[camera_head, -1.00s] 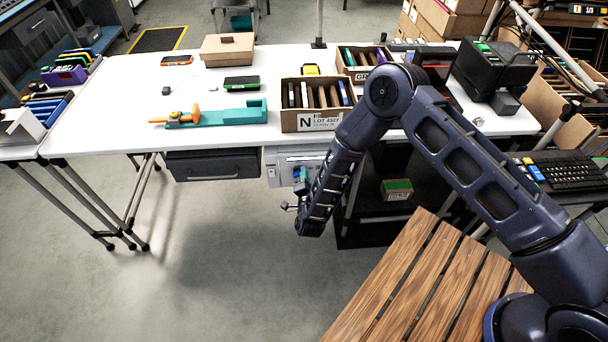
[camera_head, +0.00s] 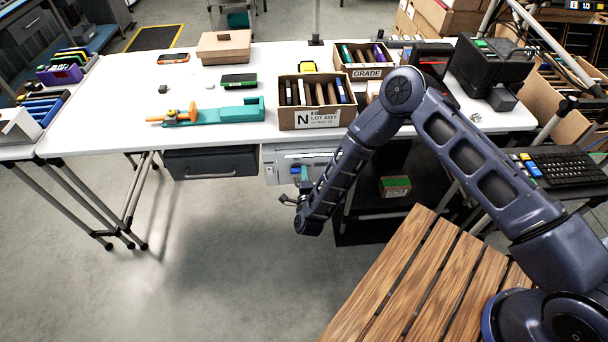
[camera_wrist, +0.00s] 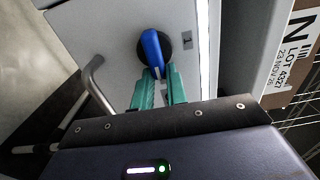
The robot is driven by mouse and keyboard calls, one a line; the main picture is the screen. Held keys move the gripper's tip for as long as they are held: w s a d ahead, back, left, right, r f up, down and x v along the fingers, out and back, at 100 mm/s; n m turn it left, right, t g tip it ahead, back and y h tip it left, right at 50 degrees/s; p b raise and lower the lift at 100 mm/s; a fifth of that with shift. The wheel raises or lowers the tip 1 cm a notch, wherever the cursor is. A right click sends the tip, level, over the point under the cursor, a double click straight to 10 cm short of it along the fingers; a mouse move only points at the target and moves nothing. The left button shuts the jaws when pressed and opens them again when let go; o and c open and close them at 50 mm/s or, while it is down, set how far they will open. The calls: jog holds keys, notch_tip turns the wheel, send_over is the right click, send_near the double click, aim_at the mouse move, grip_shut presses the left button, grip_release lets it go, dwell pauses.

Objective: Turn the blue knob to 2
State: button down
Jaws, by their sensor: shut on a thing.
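The blue knob (camera_wrist: 153,47) sits on a round black base on a pale grey panel (camera_wrist: 105,35), which is the front of a unit under the white table. In the wrist view its handle runs nearly top to bottom, leaning slightly. My gripper (camera_wrist: 160,74) has green fingers closed around the handle's lower end. A small dark mark (camera_wrist: 187,42) is on the panel right of the knob; I cannot read it surely. In the head view my gripper (camera_head: 303,175) is small at the panel (camera_head: 283,163), and the knob's angle cannot be told.
A metal bar handle (camera_wrist: 92,80) stands out from the panel near my fingers. The white table (camera_head: 110,100) is above, with a carton marked N LOT 4327 (camera_head: 317,119) at its edge. A dark drawer (camera_head: 210,164) hangs at left.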

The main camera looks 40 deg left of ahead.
dwell(0.3)
jog(key=c, duration=1.4)
grip_release()
jog(key=v, duration=1)
jog(key=shift+s+d, duration=0.25)
